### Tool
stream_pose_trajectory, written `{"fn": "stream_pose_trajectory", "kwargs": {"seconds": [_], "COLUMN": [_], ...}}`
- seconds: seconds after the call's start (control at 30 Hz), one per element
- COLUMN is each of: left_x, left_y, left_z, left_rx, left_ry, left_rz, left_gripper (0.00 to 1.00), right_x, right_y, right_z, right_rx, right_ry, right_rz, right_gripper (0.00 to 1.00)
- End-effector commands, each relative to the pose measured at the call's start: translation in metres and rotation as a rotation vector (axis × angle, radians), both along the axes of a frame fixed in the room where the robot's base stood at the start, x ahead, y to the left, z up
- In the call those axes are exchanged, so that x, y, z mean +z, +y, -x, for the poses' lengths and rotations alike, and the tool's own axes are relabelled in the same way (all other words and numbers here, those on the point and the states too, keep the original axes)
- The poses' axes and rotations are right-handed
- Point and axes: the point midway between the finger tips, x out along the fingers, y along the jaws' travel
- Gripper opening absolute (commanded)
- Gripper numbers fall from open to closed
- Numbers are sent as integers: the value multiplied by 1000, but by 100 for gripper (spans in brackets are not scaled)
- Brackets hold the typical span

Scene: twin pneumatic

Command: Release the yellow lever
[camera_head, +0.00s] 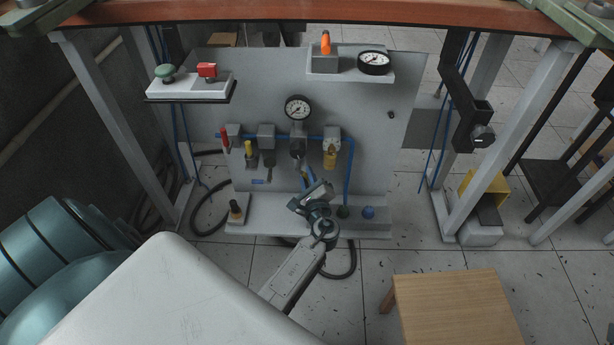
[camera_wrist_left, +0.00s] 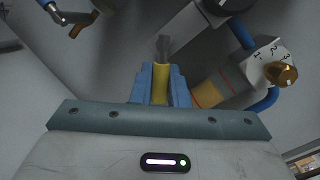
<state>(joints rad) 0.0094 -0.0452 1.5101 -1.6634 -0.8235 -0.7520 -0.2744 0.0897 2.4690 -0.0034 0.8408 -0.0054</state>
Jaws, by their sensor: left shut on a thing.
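The yellow lever (camera_wrist_left: 160,84) stands upright between the two blue fingers of my left gripper (camera_wrist_left: 161,88) in the left wrist view. The fingers are shut on it, and a grey tip shows above them. In the head view my left gripper (camera_head: 307,181) is in front of the panel, just below the round gauge (camera_head: 298,108) and its dark block. The lever is mostly hidden there by the fingers. My right gripper is not in view.
The grey panel (camera_head: 378,160) carries blue tubing and valve blocks. A yellow cylinder (camera_head: 330,160) hangs right of my gripper. A numbered brass knob (camera_wrist_left: 281,73) is close at right. A wooden stool (camera_head: 455,310) stands front right.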

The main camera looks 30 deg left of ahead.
Motion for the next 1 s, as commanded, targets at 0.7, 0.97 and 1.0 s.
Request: {"fn": "stream_pose_trajectory", "kwargs": {"seconds": [0.7, 0.97, 1.0], "left_x": [9, 9, 9], "left_y": [-5, -5, -5], "left_z": [-4, -4, -4], "left_rx": [0, 0, 0], "left_ry": [-157, -155, -155], "left_rz": [253, 251, 251], "left_gripper": [32, 34, 34], "right_x": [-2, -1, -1], "right_y": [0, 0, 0], "right_z": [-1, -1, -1], "right_rx": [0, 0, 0], "right_ry": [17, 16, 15], "right_rz": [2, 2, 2], "right_gripper": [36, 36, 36]}}
